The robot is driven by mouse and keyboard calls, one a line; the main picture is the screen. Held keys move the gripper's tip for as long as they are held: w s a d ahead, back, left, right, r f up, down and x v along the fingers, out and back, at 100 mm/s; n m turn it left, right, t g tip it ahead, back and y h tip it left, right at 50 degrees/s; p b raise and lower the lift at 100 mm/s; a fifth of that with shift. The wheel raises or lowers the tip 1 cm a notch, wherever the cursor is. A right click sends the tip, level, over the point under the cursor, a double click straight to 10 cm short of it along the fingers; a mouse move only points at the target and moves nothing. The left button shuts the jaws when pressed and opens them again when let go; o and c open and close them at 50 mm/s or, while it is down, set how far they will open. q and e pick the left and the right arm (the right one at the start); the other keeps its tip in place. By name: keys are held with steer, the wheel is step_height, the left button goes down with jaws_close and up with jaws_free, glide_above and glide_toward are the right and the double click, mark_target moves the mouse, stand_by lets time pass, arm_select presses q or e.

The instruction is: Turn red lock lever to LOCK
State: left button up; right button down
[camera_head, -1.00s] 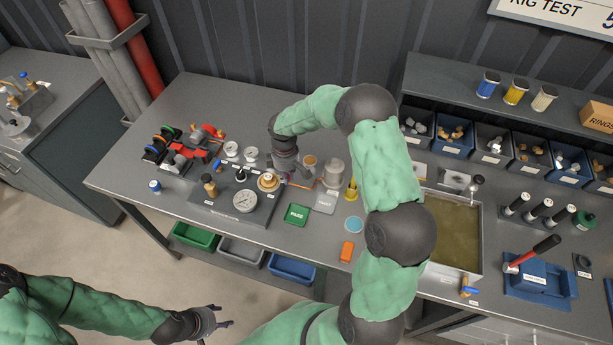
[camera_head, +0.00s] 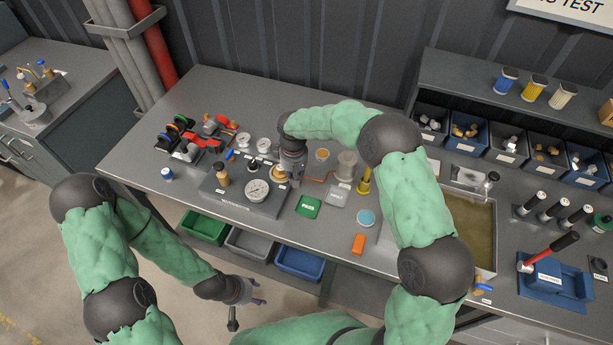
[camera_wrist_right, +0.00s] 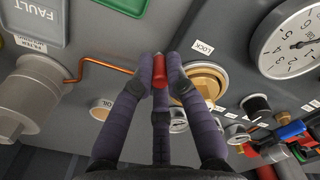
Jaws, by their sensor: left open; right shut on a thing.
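The red lock lever (camera_wrist_right: 159,70) shows in the right wrist view as a small red piece between the fingertips of my right gripper (camera_wrist_right: 161,80), which is shut on it. The lever lies beside a round brass fitting (camera_wrist_right: 207,82), partly covered by a finger. A white LOCK label (camera_wrist_right: 203,47) is on the panel near the fitting. In the head view my right gripper (camera_head: 291,174) is low over the panel by the brass fitting (camera_head: 279,174), and the lever is hidden there. My left gripper (camera_head: 249,296) is open and empty, in front of the bench.
The pressure gauge (camera_head: 257,191) stands left of the right gripper. A green PASS plate (camera_head: 308,206) and an orange block (camera_head: 358,244) lie in front. Red and black valve parts (camera_head: 192,138) stand at the left.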

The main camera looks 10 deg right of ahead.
steer(key=shift+a, duration=0.1)
steer(key=shift+r, duration=0.1)
stand_by(0.3)
steer(key=c, duration=1.2)
jaws_free()
step_height(320, 180, up, 12)
steer(key=shift+f, duration=0.1)
